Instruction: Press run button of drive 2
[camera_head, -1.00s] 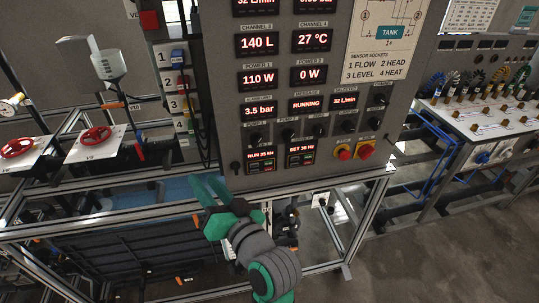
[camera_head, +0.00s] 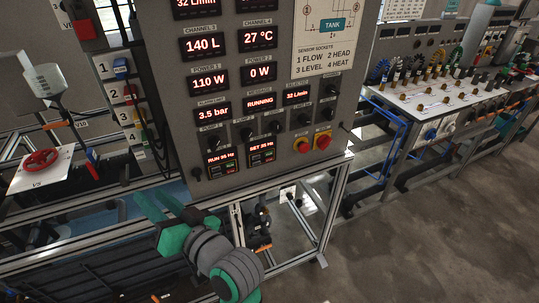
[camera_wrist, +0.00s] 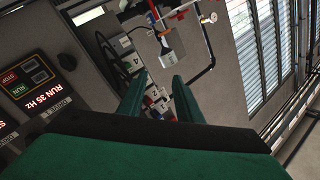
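Two small drive units sit low on the grey control panel. The left drive (camera_head: 221,160) reads "RUN 35 Hz" and the right drive (camera_head: 262,152) reads "SET 35 Hz"; their name labels are too small to read. Each has small buttons below its display. My gripper (camera_head: 150,200) is open and empty, left of and below both drives, apart from the panel. In the wrist view, its green fingers (camera_wrist: 159,78) are spread. There the "RUN 35 HZ" drive (camera_wrist: 40,72) with RUN and STOP buttons is at the left, and the other drive (camera_wrist: 5,127) is cut off by the edge.
Numbered blocks (camera_head: 125,92) and cables hang left of the panel. A metal frame (camera_head: 335,200) runs below it. A bench with sockets (camera_head: 440,95) stands right. Open floor (camera_head: 430,220) lies front right.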

